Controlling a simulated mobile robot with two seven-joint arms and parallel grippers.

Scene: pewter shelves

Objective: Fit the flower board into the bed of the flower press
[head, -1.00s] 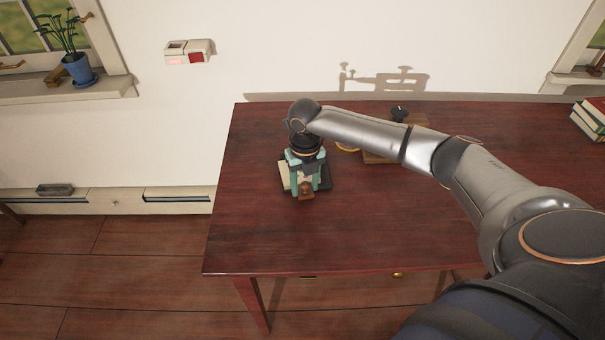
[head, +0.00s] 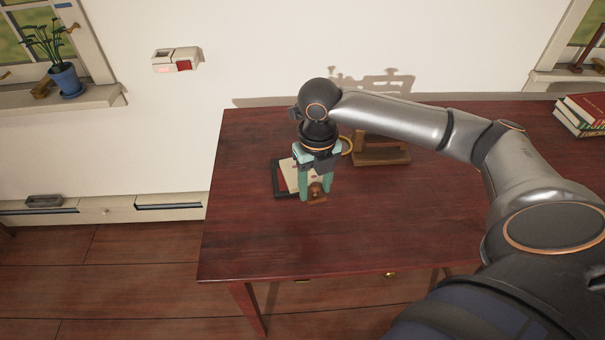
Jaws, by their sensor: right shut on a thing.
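My right gripper (head: 316,194) points down over the left part of the table, its teal fingers shut on the brown wooden grip (head: 316,187) of what looks like the flower board. The board's cream face (head: 296,174) shows left of and behind the fingers; the rest is hidden by the gripper. Beneath and left of it is a dark tray (head: 276,182) with a red inside. The board looks raised above the tray, but how far I cannot tell. The flower press (head: 382,159), a brown wooden frame, stands farther back to the right, partly hidden by my right arm. My left gripper is not in view.
The dark red table (head: 260,240) is clear at the front. Books (head: 583,115) lie at the far right. The wall (head: 260,50) is close behind the table.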

